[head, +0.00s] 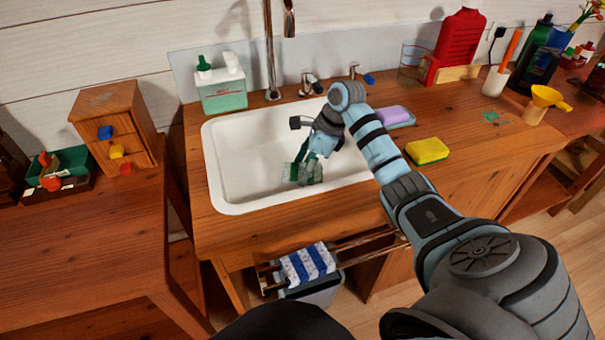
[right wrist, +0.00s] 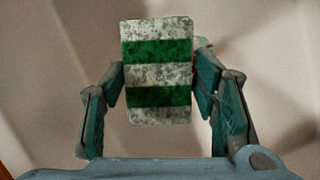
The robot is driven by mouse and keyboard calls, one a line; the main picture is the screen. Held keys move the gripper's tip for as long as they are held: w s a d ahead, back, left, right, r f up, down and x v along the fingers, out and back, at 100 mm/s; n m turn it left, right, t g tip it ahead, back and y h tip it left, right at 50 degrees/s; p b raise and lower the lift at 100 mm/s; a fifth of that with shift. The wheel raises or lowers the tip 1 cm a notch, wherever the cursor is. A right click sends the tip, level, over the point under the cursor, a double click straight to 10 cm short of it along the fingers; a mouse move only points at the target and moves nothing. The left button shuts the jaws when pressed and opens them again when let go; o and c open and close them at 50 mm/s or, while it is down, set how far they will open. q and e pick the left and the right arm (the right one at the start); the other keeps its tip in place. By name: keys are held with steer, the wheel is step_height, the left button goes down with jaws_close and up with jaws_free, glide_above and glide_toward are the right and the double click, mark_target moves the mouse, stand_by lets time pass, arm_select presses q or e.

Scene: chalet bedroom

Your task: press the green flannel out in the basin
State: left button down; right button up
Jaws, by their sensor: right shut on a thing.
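The green flannel shows in the right wrist view (right wrist: 157,72) as a folded pad with green and speckled white stripes. It lies between the fingers of my right gripper (right wrist: 160,85), which is shut on it. In the head view my right gripper (head: 305,168) points down inside the white basin (head: 228,178), low over its floor. There the flannel is mostly hidden among the fingers. I cannot tell whether it touches the basin floor. My left gripper is not in view.
A purple sponge (head: 392,116) and a yellow sponge (head: 427,151) lie right of the basin. A blue-striped towel (head: 307,263) hangs on the front rail. The left side of the basin is clear.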

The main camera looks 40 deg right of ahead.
step_height(320, 180, up, 11)
steer(key=p, duration=0.8)
